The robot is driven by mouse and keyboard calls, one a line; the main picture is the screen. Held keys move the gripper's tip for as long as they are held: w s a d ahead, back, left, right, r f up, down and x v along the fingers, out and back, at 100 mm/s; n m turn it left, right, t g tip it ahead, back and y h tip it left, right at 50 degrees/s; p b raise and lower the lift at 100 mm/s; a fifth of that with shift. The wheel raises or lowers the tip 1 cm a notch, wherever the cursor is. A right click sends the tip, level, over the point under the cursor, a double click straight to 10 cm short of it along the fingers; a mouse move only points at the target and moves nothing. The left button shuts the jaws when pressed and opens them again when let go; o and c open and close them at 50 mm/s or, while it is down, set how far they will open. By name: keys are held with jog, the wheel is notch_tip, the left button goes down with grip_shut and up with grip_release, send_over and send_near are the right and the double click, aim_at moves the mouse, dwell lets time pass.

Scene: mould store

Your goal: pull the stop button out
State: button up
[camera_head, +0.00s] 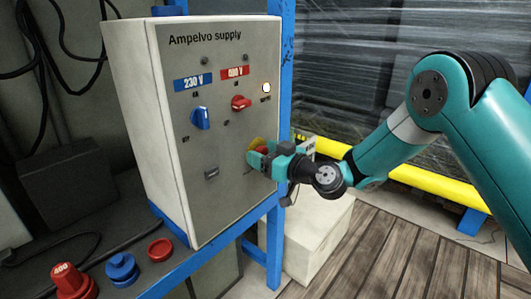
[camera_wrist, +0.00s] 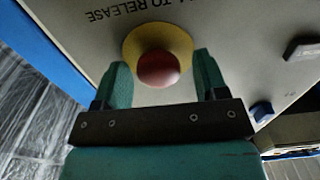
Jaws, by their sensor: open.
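The stop button is a red round knob (camera_wrist: 158,69) on a yellow disc (camera_wrist: 183,42), fixed to the grey front panel of the supply cabinet (camera_head: 229,135). In the wrist view my gripper (camera_wrist: 162,80) is open, with one teal finger on each side of the red knob and a gap at each side. I cannot tell whether the fingers touch the panel. In the head view my gripper (camera_head: 257,158) reaches the panel's lower right from the right and hides most of the button; part of the yellow disc (camera_head: 258,142) shows above it.
The panel has a blue switch (camera_head: 201,118), a red switch (camera_head: 240,103) and a lit white lamp (camera_head: 267,88). Red and blue plugs (camera_head: 122,269) lie on the bench at lower left. A yellow rail (camera_head: 425,182) and a pale box (camera_head: 318,240) are at right.

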grip_shut()
jog(key=shift+s+d+b, duration=0.35)
jog(key=shift+d+b, duration=0.1)
jog(key=shift+b, duration=0.7)
grip_release()
jog(key=b+v, duration=0.7)
jog(key=v, duration=1)
jog(key=shift+s+d, duration=0.2)
jog(key=shift+d, duration=0.05)
